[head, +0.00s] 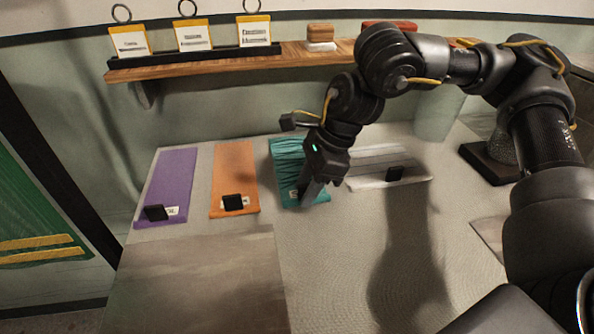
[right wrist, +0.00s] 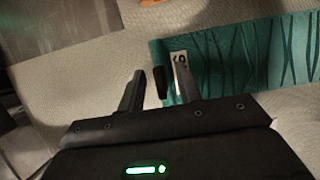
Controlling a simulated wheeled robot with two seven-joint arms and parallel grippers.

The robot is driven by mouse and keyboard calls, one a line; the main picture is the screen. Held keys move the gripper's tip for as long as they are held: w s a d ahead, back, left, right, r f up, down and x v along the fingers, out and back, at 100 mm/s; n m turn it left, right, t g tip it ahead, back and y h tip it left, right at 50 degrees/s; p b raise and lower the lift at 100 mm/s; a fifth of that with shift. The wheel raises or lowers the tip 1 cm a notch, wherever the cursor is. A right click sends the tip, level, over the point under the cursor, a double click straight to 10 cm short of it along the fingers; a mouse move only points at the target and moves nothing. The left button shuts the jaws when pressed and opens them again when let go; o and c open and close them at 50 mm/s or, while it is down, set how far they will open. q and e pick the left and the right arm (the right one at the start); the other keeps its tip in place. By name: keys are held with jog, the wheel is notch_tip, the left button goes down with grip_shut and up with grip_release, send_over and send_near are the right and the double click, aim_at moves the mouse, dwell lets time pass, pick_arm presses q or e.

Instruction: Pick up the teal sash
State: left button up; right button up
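The teal sash (head: 286,158) lies flat on the table, between an orange sash and a white one. In the right wrist view the teal sash (right wrist: 225,58) shows dark wavy lines, a small pale tag (right wrist: 184,78) and a black upright tab (right wrist: 160,82) at its end. My right gripper (head: 310,193) points down over the near end of the sash and hides part of it. In the right wrist view my right gripper (right wrist: 158,90) is open, with the tab between its fingers and a gap on the left. My left gripper is not in view.
A purple sash (head: 170,178) and the orange sash (head: 235,168) lie left; the white sash (head: 375,155) lies right. Each has a black tab. A wooden shelf (head: 200,68) with cards runs behind. A grey mat (head: 200,285) lies in front. A pale translucent bucket (head: 438,118) stands back right.

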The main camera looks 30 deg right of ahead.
grip_shut()
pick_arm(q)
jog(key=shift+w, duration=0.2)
pick_arm(e)
jog(key=shift+r, duration=0.1)
